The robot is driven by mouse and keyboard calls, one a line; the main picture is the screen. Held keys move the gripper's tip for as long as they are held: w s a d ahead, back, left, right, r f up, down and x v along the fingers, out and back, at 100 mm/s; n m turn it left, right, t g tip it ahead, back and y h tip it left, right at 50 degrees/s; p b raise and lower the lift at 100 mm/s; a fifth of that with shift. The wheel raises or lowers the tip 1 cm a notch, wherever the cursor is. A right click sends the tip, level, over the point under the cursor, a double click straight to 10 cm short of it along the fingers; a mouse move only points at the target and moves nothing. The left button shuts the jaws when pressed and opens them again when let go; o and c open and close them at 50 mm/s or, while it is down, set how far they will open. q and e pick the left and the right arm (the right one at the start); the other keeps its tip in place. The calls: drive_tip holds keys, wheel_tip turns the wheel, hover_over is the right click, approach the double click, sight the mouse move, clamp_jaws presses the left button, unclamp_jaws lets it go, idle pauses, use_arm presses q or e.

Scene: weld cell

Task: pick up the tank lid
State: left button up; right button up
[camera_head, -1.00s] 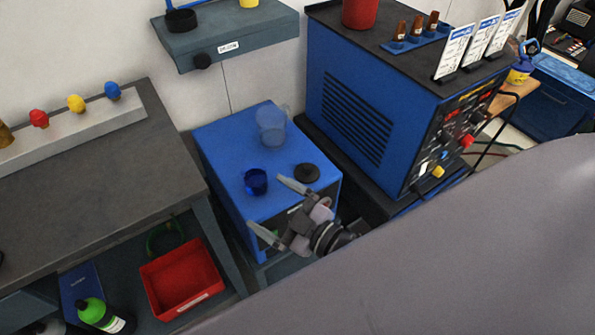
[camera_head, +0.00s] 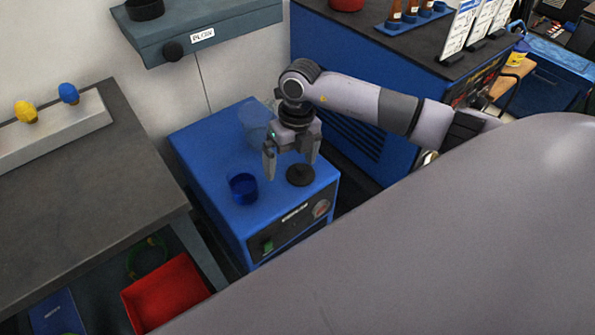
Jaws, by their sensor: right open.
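The tank lid, seemingly the round black disc with a small knob (camera_head: 300,176), lies flat on top of the blue cooler unit (camera_head: 207,142), near its front right corner. My right gripper (camera_head: 291,170) points down over the unit's top with its fingers apart and nothing between them. In the picture its fingertips are just behind and to the left of the disc; their exact height above it is hard to tell. My left gripper is not in view.
A dark blue ring-shaped cup (camera_head: 243,189) stands left of the disc. A translucent blue vessel (camera_head: 255,118) stands behind, partly hidden by my gripper. The large blue welder (camera_head: 345,140) rises at the right. A grey workbench (camera_head: 90,190) is at the left, with a red bin (camera_head: 165,290) below.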

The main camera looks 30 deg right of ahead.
sight(301, 167)
drive_tip(key=d, duration=0.1)
drive_tip(key=d+h, duration=0.1)
drive_tip(key=w+d, duration=0.1)
drive_tip(key=shift+r, duration=0.25)
drive_tip(key=f, duration=0.6)
drive_tip(key=shift+w+d+f, duration=0.3)
drive_tip(key=shift+d+f, duration=0.05)
drive_tip(key=c, duration=1.1)
